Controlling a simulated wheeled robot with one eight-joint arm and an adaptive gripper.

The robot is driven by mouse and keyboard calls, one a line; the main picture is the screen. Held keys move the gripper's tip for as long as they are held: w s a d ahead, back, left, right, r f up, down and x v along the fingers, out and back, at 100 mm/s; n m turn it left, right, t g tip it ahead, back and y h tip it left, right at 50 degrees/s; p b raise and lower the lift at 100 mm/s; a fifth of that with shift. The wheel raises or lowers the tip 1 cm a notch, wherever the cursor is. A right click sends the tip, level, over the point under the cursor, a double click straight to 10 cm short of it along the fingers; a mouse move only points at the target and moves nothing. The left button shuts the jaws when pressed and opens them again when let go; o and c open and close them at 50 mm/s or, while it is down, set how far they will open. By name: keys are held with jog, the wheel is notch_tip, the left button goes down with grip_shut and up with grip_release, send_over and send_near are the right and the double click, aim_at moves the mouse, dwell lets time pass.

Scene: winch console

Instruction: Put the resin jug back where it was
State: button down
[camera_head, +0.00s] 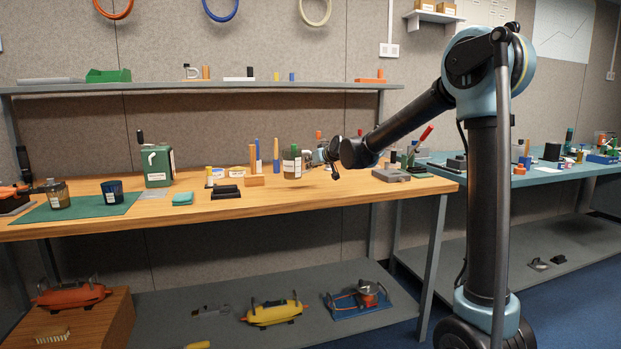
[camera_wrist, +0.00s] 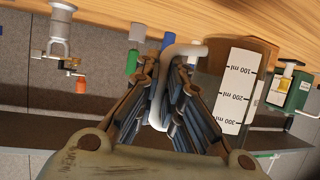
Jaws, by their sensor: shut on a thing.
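The resin jug (camera_head: 292,167) is clear, with a white label and a brownish layer low in it, towards the back middle of the wooden bench. My gripper (camera_head: 314,157) reaches it from the right. In the wrist view, the jaws (camera_wrist: 165,95) are shut on the pale curved handle (camera_wrist: 185,50). The jug's white scale (camera_wrist: 236,90), marked 100, 200 and 300 ml, shows to the right of the jaws. The jug looks upright. I cannot tell whether its base touches the bench or hangs just above it.
A green canister (camera_head: 157,166) stands further left. A green mat (camera_head: 88,208) carries a glass jar (camera_head: 57,194) and a dark cup (camera_head: 112,191). Bench in front of the jug is clear.

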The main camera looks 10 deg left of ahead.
jog(key=shift+s+f, duration=0.1)
jog(key=shift+f, duration=2.05)
jog(key=c, duration=1.7)
grip_release()
jog(key=shift+v, duration=5.95)
